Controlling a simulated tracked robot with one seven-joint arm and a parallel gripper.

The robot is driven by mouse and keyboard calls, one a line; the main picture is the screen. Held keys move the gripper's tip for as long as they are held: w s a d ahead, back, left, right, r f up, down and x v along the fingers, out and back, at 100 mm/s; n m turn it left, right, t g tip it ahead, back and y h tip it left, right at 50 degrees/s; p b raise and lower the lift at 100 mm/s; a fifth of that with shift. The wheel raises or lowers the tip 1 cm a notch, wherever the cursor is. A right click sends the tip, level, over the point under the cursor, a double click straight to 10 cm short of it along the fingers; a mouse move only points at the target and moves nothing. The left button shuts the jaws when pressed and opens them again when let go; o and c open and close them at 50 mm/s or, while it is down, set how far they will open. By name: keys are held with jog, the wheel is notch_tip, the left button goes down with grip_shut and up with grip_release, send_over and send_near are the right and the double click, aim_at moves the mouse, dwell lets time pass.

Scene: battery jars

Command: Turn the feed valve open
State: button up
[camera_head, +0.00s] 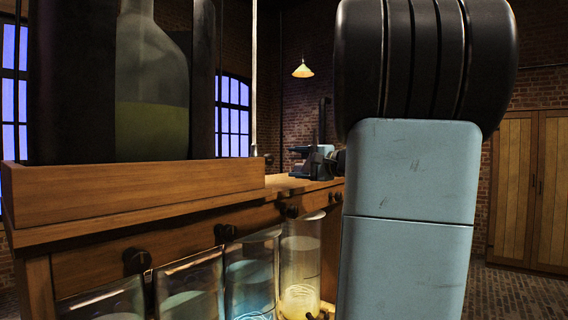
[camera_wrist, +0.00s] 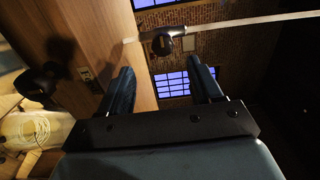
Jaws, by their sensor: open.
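A black round knob (camera_wrist: 164,44) sits on a pale pipe (camera_wrist: 235,22) in the wrist view; it looks like the feed valve, though which way it is turned I cannot tell. My gripper (camera_wrist: 160,68) is open and empty. Its two dark fingers point toward the knob, which shows just beyond the gap between the fingertips and looks apart from them. In the head view my gripper (camera_head: 296,161) is small, above the bench top and pointing left toward the upright pipe (camera_head: 254,75). The knob is not clear there.
The wooden bench (camera_head: 120,229) has several black knobs along its front. Lit glass jars (camera_head: 300,262) stand below. A wooden tray (camera_head: 130,194) on top holds a large bottle (camera_head: 152,90). My arm blocks much of the head view's right side.

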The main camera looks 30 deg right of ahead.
jog(key=shift+v, duration=1.2)
